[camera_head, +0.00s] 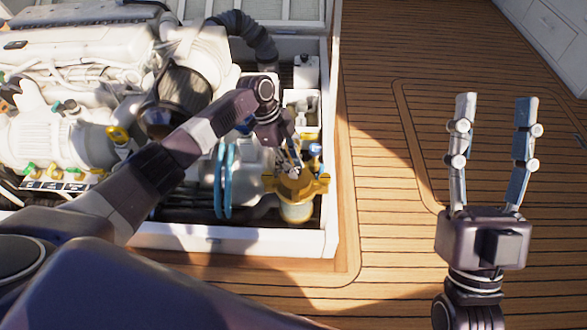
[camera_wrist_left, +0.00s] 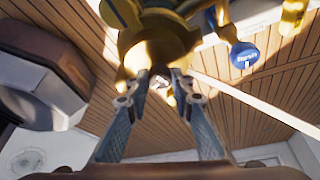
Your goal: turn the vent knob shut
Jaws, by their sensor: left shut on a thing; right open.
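My left gripper (camera_head: 292,167) reaches down over the engine bay to the top of a brass strainer (camera_head: 297,187) with side wings and a pale bowl below. In the left wrist view, the gripper (camera_wrist_left: 160,76) is shut on a small light knob (camera_wrist_left: 160,82) at the brass body (camera_wrist_left: 158,48). I take this for the vent knob; the fingertips hide most of it, and its turn angle cannot be told. My right gripper (camera_head: 495,99) is open and empty, fingers pointing up, over the deck at the right.
A blue labelled handle (camera_wrist_left: 244,55) is close beside the strainer. The wooden deck (camera_head: 390,200) is clear.

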